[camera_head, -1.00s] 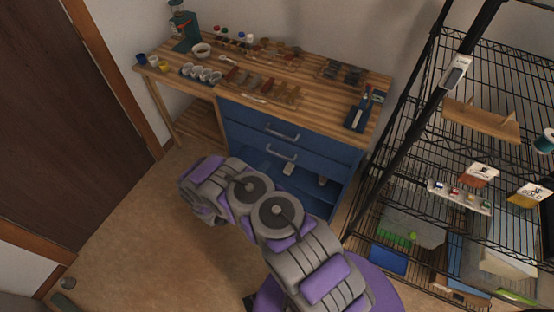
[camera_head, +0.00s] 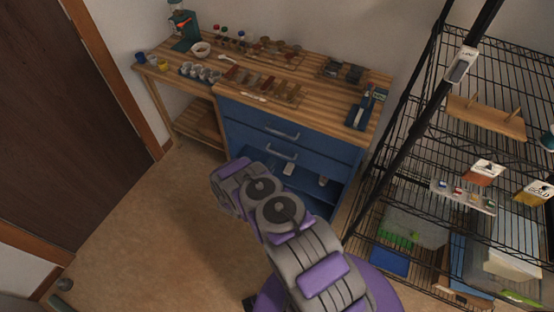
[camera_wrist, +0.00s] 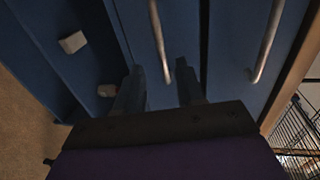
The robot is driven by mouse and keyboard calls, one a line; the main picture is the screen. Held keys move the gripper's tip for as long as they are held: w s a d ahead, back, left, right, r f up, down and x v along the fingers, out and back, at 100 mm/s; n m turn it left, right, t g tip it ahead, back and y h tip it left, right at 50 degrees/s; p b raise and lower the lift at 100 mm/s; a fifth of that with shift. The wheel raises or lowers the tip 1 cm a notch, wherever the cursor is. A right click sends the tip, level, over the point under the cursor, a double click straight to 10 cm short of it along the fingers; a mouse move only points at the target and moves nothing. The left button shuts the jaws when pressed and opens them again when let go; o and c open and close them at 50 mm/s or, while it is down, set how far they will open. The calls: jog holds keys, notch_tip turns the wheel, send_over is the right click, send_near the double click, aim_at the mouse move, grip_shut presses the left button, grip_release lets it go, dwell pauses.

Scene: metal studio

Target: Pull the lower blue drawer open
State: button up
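The lower blue drawer (camera_head: 312,164) is in the cabinet under the wooden worktop, below the upper blue drawer (camera_head: 318,142). It looks closed. Its pale bar handle (camera_head: 281,154) also shows in the wrist view (camera_wrist: 158,35), where the picture is turned sideways. The upper drawer's handle (camera_wrist: 266,42) is to the right there. My gripper (camera_wrist: 158,70) is open, one finger on each side of the lower handle's near end in that view. I cannot tell whether a finger touches the handle. In the head view my arm hides the gripper.
Below the drawers is an open blue compartment with pale blocks (camera_wrist: 72,42). The worktop (camera_head: 210,78) carries cups, small bowls and tools. A black wire shelf rack (camera_head: 425,215) stands to the right. A dark door (camera_head: 60,120) is at the left, with clear floor (camera_head: 150,215) before it.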

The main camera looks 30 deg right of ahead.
jog(key=b+x, duration=0.1)
jog(key=x, duration=0.5)
jog(key=shift+d, duration=0.25)
jog(key=shift+w, duration=0.1)
jog(key=shift+c, duration=0.5)
grip_shut()
